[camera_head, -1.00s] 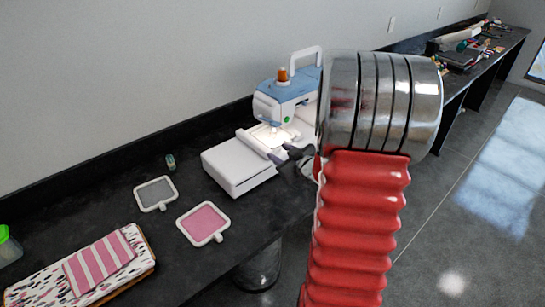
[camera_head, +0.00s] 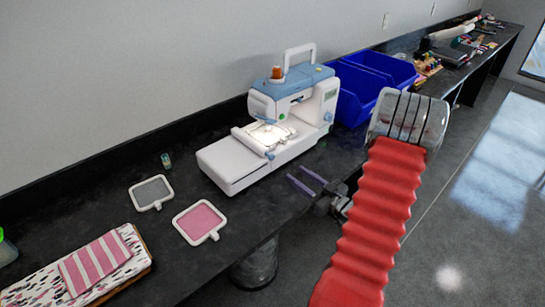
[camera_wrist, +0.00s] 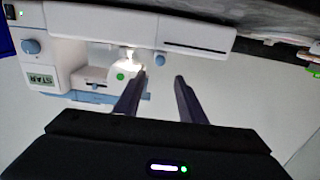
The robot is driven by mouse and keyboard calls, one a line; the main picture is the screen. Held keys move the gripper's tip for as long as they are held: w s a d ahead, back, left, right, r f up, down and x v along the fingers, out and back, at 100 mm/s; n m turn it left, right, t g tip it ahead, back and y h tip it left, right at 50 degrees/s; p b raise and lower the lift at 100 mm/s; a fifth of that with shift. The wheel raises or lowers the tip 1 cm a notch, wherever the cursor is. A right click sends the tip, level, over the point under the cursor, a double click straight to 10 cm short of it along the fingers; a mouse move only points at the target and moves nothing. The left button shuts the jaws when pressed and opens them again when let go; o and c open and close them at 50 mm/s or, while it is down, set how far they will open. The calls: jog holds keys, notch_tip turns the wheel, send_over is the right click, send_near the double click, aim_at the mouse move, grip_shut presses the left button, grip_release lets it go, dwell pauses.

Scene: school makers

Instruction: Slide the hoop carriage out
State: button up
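The white and blue sewing machine (camera_head: 322,100) stands on the dark bench, with its needle light on. Its flat white embroidery unit (camera_head: 215,165) extends to the left. The hoop carriage, a white bar (camera_head: 248,143), lies across the unit, left of the needle area. My gripper (camera_head: 297,172) is off the machine's front, near the bench's front edge. Its two dark fingers are apart with nothing between them. In the wrist view, the open fingers (camera_wrist: 160,76) point toward the machine's lit needle area (camera_wrist: 128,62), apart from it.
A grey-filled hoop (camera_head: 152,193) and a pink-filled hoop (camera_head: 200,222) lie on the bench at left. A small green spool (camera_head: 166,161) lies behind them. Striped fabric (camera_head: 95,263) rests on a patterned stack. Blue bins (camera_head: 368,78) stand right of the machine.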

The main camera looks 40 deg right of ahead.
aim_at(273, 157)
jog(key=shift+w, duration=0.15)
jog(key=w, duration=1.3)
jog(key=shift+w+a, duration=0.15)
jog(key=shift+w, duration=0.15)
jog(key=shift+c, duration=0.6)
grip_shut()
